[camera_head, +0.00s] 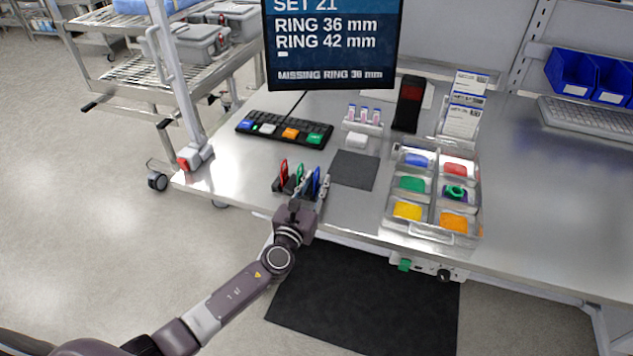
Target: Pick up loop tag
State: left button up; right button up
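A small dark rack (279,186) stands near the front edge of the table. It holds upright loop-shaped tags in red (284,168), green (299,173) and blue (316,181). Which of them is the loop tag I cannot tell by shape alone. My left gripper (311,185) reaches in from the front over the right end of the rack. Its two fingers are spread, one on each side of the blue tag. Contact with the tag cannot be made out. The gripper partly hides the rack. My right gripper is not in view.
A clear compartment tray (434,226) with coloured pieces stands to the right. A dark square mat (355,169) lies between it and the rack. Behind are a black button panel (262,127), a small vial holder (362,126), a black device (408,103) and a screen (333,45).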

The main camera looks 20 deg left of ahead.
pick_arm(q)
jog(key=shift+w, duration=0.4)
grip_shut()
notch_tip(320, 180, up, 12)
jog(key=p, duration=0.6)
jog(key=shift+f+p, duration=0.1)
jog(key=shift+p, duration=0.2)
notch_tip(320, 180, up, 8)
jog(key=p, duration=0.1)
jog(key=shift+p, duration=0.4)
